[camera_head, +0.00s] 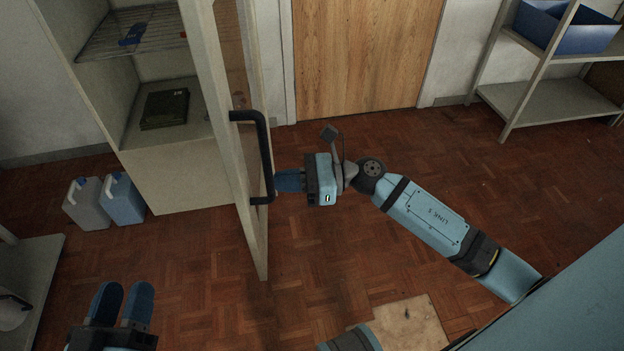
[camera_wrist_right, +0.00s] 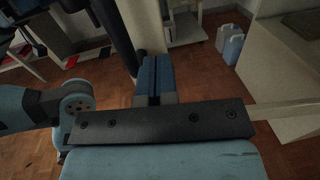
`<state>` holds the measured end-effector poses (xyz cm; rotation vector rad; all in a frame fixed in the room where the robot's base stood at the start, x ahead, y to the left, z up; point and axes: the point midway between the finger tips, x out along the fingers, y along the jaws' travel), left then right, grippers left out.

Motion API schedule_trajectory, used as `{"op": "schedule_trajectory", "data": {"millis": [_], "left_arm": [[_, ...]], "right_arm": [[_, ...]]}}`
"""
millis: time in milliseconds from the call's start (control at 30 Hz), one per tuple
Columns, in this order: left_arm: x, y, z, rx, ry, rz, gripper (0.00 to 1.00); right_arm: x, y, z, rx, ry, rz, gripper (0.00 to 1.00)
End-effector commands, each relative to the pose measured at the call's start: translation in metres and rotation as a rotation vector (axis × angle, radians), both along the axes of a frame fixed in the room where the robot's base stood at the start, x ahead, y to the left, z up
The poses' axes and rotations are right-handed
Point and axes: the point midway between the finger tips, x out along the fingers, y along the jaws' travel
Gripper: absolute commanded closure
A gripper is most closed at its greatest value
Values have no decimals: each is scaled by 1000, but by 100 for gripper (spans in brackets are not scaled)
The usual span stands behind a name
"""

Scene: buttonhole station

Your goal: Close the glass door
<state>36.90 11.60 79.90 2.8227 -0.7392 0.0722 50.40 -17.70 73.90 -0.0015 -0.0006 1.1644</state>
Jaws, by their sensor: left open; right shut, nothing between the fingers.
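The glass door (camera_head: 222,95) stands open, swung out from the pale cabinet (camera_head: 180,185) on the left of the head view. Its black bar handle (camera_head: 264,150) faces right; a dark bar in the right wrist view (camera_wrist_right: 118,40) looks like this handle. My right gripper (camera_head: 278,181) is shut and empty, with its blue fingertips right beside the handle's lower part. I cannot tell whether they touch it. The shut fingers show in the right wrist view (camera_wrist_right: 155,62). My left gripper (camera_head: 123,288) is open and empty at the lower left, away from the door.
The cabinet's open front shows a wire shelf (camera_head: 130,30) and a dark box (camera_head: 164,108). Two jugs, one grey (camera_head: 87,203) and one blue (camera_head: 123,198), stand on the floor beside it. A shelf rack (camera_head: 545,100) stands at the back right.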

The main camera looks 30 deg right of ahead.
Motion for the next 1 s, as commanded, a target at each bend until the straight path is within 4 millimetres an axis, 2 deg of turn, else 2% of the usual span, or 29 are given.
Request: {"op": "schedule_trajectory", "data": {"millis": [100, 300, 800, 1000], "left_arm": [[0, 0, -6, 6, 12, -4, 57], [0, -1, -10, 11, 29, -9, 57], [1, -1, -9, 14, 27, -10, 57], [2, -1, -7, 13, 22, -8, 57]], "right_arm": [[9, 20, 0, 3, -1, 0, 100], [16, 37, 0, 1, 1, -1, 100], [18, 41, 0, 1, 2, -2, 100], [25, 45, 0, 2, 2, -10, 100]]}}
